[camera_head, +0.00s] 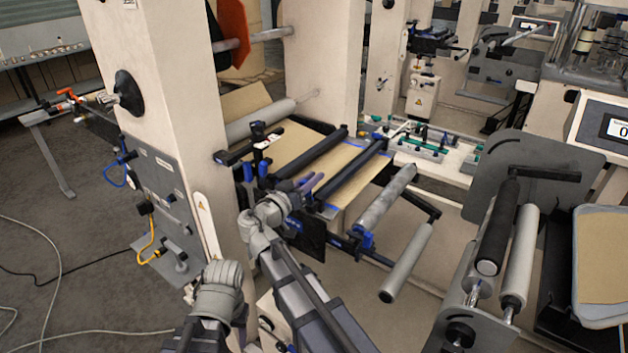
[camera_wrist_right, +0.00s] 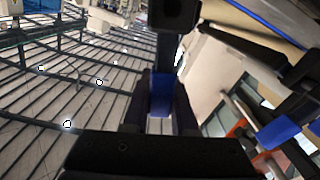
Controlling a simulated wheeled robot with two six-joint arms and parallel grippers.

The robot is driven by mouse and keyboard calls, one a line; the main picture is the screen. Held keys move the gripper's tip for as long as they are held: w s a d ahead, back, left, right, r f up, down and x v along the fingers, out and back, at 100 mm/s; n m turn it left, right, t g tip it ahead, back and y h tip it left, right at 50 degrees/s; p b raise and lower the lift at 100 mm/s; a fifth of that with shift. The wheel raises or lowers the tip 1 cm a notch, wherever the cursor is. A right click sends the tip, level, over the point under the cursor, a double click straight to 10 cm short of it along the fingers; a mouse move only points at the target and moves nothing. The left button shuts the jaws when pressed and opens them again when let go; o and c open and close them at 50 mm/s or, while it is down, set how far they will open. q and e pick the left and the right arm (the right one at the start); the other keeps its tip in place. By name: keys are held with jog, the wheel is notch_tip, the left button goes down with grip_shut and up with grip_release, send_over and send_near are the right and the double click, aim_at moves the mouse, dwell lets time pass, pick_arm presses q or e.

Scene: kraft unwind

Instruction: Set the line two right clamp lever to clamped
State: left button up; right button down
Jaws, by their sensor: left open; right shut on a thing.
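My right gripper (camera_head: 312,184) reaches in at the near end of the two black clamp bars over the brown kraft web (camera_head: 352,172). In the right wrist view my right gripper (camera_wrist_right: 160,108) is shut on a blue-banded dark lever (camera_wrist_right: 160,92), which appears to be the line two right clamp lever. In the head view the lever is mostly hidden by the gripper, so its angle cannot be told. The clamp bars (camera_head: 310,153) lie across the web. My left gripper (camera_head: 188,293) is open, low beside the cream column, small and partly hidden by its wrist.
The cream column (camera_head: 175,70) and its grey control panel (camera_head: 160,190) stand left of my arms. Grey rollers (camera_head: 408,262) stick out to the right of the web. A black roller (camera_head: 497,228) and curved grey plate stand further right. Cables lie on the left floor.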

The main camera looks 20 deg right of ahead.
jog(key=w+n, duration=0.1)
jog(key=a+f+n+b, duration=0.1)
jog(key=n, duration=0.1)
jog(key=shift+w+a+f+n, duration=0.2)
jog(key=shift+w+n, duration=0.1)
jog(key=shift+w, duration=0.1)
jog(key=f+n+b, duration=0.1)
jog(key=w+a+n, duration=0.1)
jog(key=n, duration=0.1)
jog(key=shift+w+f+b, duration=0.1)
jog(key=shift+f+b, duration=0.25)
jog(key=shift+b, duration=0.05)
jog(key=n, duration=0.1)
jog(key=f+n+b, duration=0.1)
jog(key=n, duration=0.1)
jog(key=w+f+n+b, duration=0.1)
jog(key=shift+a+f+n, duration=0.25)
jog(key=shift+a+n, duration=0.15)
jog(key=shift+f+n+b, duration=0.45)
jog(key=shift+n+b, duration=0.1)
jog(key=shift+n, duration=0.25)
jog(key=shift+f+n+b, duration=0.4)
jog(key=shift+n+b, duration=0.15)
jog(key=shift+n, duration=0.25)
jog(key=c, duration=0.7)
grip_release()
jog(key=shift+a, duration=0.1)
